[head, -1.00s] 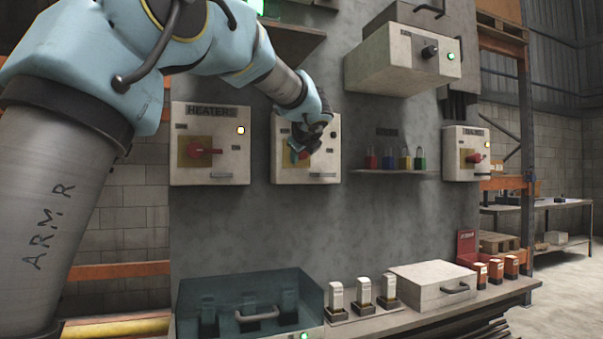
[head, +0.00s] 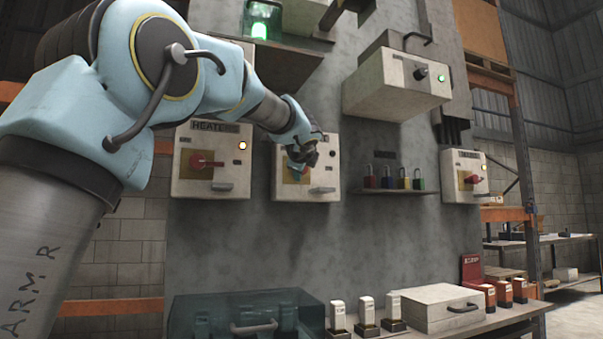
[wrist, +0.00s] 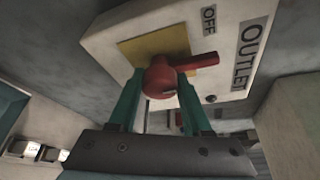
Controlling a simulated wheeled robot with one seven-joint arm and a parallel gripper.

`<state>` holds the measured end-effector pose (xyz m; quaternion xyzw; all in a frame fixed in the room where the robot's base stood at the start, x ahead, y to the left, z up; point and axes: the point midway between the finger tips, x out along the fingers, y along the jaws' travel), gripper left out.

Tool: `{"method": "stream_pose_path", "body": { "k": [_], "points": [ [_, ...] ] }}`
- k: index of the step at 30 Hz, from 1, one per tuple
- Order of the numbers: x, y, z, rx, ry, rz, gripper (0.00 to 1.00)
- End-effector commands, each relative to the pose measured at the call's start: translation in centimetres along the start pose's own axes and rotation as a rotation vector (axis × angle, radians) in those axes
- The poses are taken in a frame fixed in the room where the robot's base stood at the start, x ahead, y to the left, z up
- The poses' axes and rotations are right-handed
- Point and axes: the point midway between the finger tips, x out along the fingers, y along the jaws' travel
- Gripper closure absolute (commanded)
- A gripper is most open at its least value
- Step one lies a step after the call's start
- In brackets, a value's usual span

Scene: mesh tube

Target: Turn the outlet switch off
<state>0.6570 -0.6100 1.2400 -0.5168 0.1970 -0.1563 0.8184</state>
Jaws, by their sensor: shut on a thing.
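The outlet box (wrist: 180,30) is a pale wall box with a yellow plate, an OUTLET label (wrist: 248,52) and an OFF mark (wrist: 208,19). Its red rotary switch (wrist: 165,82) has a lever that points toward the label side in the wrist view, below the OFF mark. My gripper (wrist: 160,100) has its teal fingers on either side of the red hub, shut on it. In the head view my gripper (head: 297,172) is at the middle box (head: 322,178) and hides most of the switch. A small round lamp (wrist: 211,98) on the box looks dark.
The heaters box (head: 212,165) with a lit amber lamp is at left. A shelf of padlocks (head: 395,188) and another switch box (head: 464,177) are at right. A box with a green lamp (head: 397,85) juts out above. A bench with a case (head: 440,305) is below.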

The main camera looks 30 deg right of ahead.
Motion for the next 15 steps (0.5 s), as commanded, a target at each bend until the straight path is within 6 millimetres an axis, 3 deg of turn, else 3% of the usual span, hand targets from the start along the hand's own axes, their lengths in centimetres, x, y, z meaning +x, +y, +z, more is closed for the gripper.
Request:
{"method": "stream_pose_path", "body": {
  "k": [7, 8, 15],
  "points": [
    [-0.09, -0.25, 0.69, -0.005, -0.010, -0.003, 1.00],
    [-0.09, -0.24, 0.70, -0.005, -0.010, -0.003, 0.49],
    [-0.06, -0.15, 0.69, -0.003, -0.011, -0.001, 0.22]
  ]
}}
